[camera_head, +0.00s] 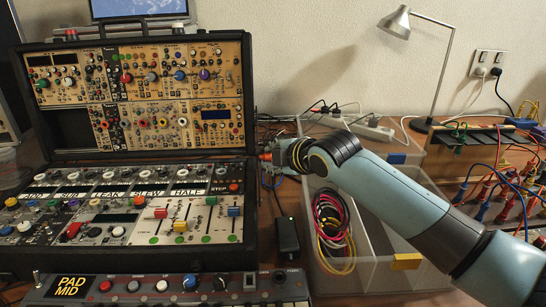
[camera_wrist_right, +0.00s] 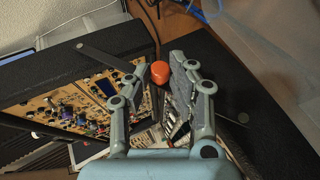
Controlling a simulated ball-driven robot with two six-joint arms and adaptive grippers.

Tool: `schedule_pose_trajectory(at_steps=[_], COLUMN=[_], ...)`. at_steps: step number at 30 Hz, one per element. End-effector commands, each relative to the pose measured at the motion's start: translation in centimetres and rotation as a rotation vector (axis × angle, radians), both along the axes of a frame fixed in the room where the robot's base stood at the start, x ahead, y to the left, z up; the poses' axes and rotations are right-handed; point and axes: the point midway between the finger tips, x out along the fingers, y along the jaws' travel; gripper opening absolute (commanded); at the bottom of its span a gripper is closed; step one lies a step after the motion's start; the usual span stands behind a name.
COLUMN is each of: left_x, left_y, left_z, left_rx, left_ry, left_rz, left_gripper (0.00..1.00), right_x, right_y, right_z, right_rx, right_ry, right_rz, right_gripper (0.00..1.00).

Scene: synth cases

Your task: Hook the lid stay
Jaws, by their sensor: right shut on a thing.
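The synth case stands open on the left, its lid (camera_head: 142,50) upright behind the panel base (camera_head: 20,268). In the right wrist view the lid stay (camera_wrist_right: 103,60) is a dark flat bar running from the lid's side edge toward an orange-red knob (camera_wrist_right: 159,73). My right gripper (camera_head: 268,158) is at the case's right side, near the lid hinge. In the wrist view its fingers (camera_wrist_right: 158,84) are closed around the knob. My left gripper is not in view.
A clear bin (camera_head: 372,270) with coiled cables (camera_head: 330,222) stands right of the case, under my right arm. A black adapter (camera_head: 287,235) lies between them. A keyboard unit (camera_head: 180,285) is in front. A lamp (camera_head: 397,22) and cable rack (camera_head: 490,135) stand at right.

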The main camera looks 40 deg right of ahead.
Motion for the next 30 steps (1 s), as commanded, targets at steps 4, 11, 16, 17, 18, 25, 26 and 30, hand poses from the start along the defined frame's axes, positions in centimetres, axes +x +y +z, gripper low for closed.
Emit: schedule_pose_trajectory(at_steps=[4,11,16,17,18,25,26,30], left_x=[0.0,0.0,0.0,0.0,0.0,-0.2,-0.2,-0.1], left_y=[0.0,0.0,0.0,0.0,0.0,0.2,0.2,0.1], left_z=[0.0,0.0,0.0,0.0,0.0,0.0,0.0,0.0], left_rx=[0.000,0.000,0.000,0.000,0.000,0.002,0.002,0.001], left_ry=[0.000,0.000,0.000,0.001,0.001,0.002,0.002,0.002], left_rz=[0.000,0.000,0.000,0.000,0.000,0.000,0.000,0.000], left_gripper=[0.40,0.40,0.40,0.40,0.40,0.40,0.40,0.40], right_x=[-0.1,-0.1,-0.1,-0.1,-0.1,-0.4,-0.6,-2.8], right_y=[0.0,0.0,0.0,0.0,0.0,0.0,0.0,0.2], right_z=[-0.2,-0.2,-0.1,-0.1,-0.1,0.1,0.3,1.3], right_rx=[-0.002,-0.002,-0.002,-0.002,-0.002,-0.002,-0.003,-0.005], right_ry=[0.002,0.002,0.001,0.001,0.000,0.000,-0.001,0.000], right_rz=[0.000,0.000,0.000,0.000,0.000,0.000,0.000,0.003], right_gripper=[0.00,0.25,0.43,0.43,0.43,0.43,0.43,0.43])
